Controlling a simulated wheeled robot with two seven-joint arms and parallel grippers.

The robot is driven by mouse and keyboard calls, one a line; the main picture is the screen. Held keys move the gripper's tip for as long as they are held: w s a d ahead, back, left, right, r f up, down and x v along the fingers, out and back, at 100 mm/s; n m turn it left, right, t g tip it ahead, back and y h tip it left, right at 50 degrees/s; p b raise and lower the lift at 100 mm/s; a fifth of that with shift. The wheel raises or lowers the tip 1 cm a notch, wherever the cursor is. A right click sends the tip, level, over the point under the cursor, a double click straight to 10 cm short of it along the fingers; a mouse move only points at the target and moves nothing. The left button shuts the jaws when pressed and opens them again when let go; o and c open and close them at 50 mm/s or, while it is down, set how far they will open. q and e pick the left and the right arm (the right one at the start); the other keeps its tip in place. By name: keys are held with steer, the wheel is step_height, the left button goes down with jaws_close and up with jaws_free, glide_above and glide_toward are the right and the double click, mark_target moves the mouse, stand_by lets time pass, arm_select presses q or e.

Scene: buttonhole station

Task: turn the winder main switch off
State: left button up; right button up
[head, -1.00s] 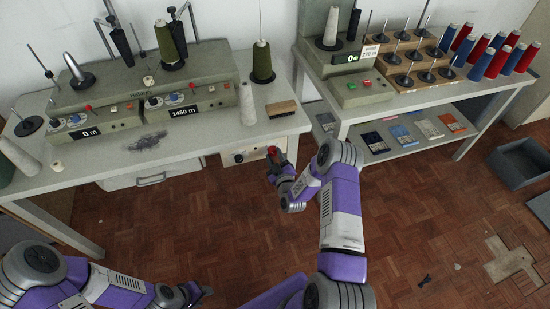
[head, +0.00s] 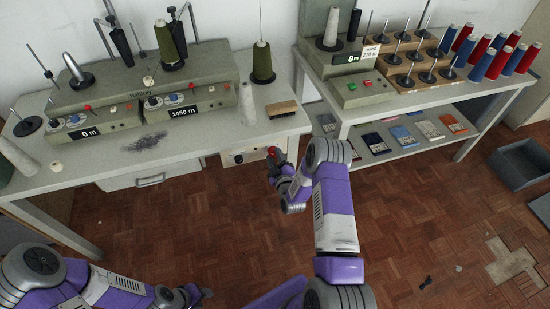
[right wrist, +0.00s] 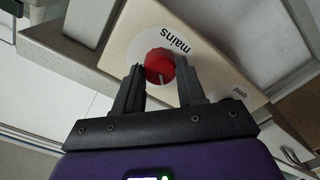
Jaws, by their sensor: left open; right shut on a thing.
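The winder main switch is a red rotary knob (right wrist: 160,66) with a white pointer line, on a cream panel (right wrist: 205,50) labelled "mains" in the right wrist view. My right gripper (right wrist: 160,80) is shut on the knob, one finger on each side. In the head view the knob (head: 272,151) shows as a red spot at my right gripper (head: 276,160), in front of the box under the table's right end (head: 238,157). My left gripper (head: 197,293) is open and empty, low over the floor at the bottom of the head view.
The winder (head: 145,85) stands on the left table (head: 215,130) with cones and a brush (head: 283,109). A second table (head: 400,97) on the right carries a small machine and a spool rack. A grey bin (head: 525,162) sits on the floor at right.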

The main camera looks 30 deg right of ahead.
steer(key=o, duration=1.1)
steer(key=shift+c, duration=0.2)
steer(key=p+v, duration=0.1)
steer(key=v, duration=0.6)
steer(key=shift+s+p, duration=0.35)
steer(key=s+a+f+m+g+y+p, duration=0.1)
steer(key=s+a+f+m+g+y, duration=0.1)
steer(key=a+f+g, duration=0.3)
steer(key=s+a+f+m+g+y+p, duration=0.1)
steer(key=s+a+m+g+y, duration=0.15)
steer(key=a, duration=0.35)
steer(key=s+a+m+g+y, duration=0.2)
steer(key=s+a+g, duration=0.2)
steer(key=s, duration=0.5)
steer(key=s+a+m+g+y, duration=0.2)
steer(key=s+a+g, duration=0.3)
steer(key=s+a, duration=0.3)
steer(key=shift+s+r+m+p, duration=0.35)
steer(key=shift+s+r+p, duration=0.05)
steer(key=shift+s+p, duration=0.1)
